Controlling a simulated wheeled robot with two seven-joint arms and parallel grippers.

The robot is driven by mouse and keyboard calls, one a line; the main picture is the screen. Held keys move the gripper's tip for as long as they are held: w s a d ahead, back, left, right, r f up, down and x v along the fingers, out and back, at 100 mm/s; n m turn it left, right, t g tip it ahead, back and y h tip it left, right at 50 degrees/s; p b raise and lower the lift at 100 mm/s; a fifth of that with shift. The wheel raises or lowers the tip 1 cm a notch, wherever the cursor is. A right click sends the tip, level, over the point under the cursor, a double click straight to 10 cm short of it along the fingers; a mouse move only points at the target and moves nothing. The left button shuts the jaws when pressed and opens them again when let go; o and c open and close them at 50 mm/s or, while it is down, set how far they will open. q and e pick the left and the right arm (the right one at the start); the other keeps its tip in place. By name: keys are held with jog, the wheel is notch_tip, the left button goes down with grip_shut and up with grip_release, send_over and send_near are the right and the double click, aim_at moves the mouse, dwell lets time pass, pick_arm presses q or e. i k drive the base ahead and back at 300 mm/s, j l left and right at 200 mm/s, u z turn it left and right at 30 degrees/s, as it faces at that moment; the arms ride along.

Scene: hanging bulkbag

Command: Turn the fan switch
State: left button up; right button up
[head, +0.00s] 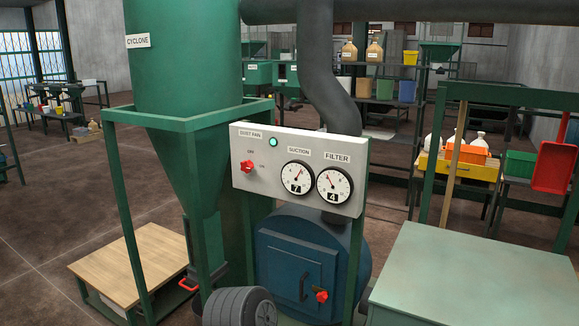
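The fan switch (247,166) is a small red knob on the left part of a light grey control panel (265,190). A label that seems to read "DUST FAN" is above it. Small "OFF" and "ON" marks sit above and to the right of the knob; I cannot tell which mark it points to. A teal-green lamp (273,142) beside the label looks lit. The suction gauge (297,178) and filter gauge (333,186) are to the right, with "7" and "4" on their faces. Neither of my grippers is in view.
A green cyclone (185,60) in a green frame stands left of the panel. A blue drum (298,262) with a red knob (321,296) is below it. A green-grey table top (480,275) is at right front, a wooden-topped stand (130,262) at left.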

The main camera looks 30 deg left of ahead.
aim_at(247, 165)
jog(key=u, duration=1.3)
